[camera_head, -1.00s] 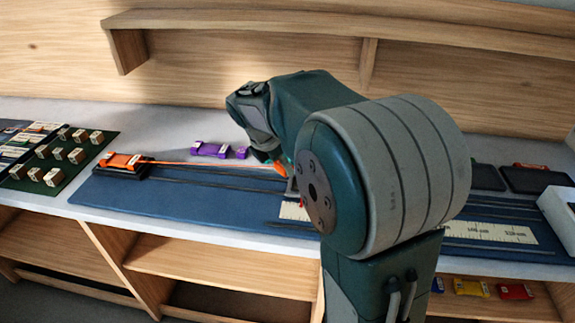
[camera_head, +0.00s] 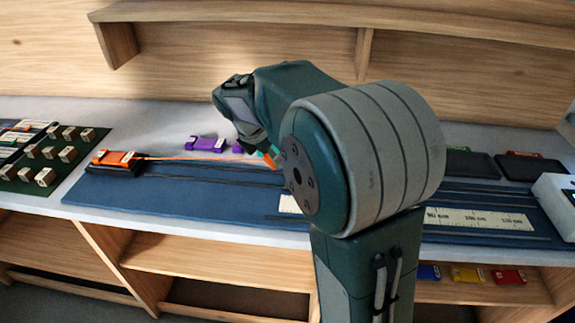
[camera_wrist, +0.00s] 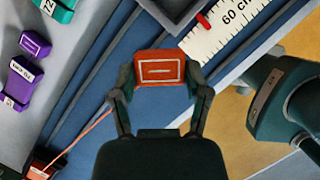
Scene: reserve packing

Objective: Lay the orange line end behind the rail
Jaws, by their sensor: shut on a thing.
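The orange line end (camera_wrist: 159,70) is a small orange block with a pale mark, held between the fingers of my gripper (camera_wrist: 161,88) in the wrist view. In the head view, part of the orange end (camera_head: 269,160) shows beside my gripper (camera_head: 262,152), largely hidden by my arm. A thin orange line runs from it left to the orange reel (camera_head: 117,158) on a black base; the reel also shows at the wrist view's lower left (camera_wrist: 42,168). Dark rail strips (camera_head: 205,173) run along the blue board. I cannot tell the end's height above them.
A ruler strip (camera_head: 480,220) lies on the blue board (camera_head: 150,197). Purple blocks (camera_head: 207,144) stand on the grey counter behind it; a teal block (camera_wrist: 55,8) shows in the wrist view. Wooden cubes (camera_head: 45,176) stand left, dark trays (camera_head: 520,167) right. A shelf (camera_head: 320,27) overhangs the back.

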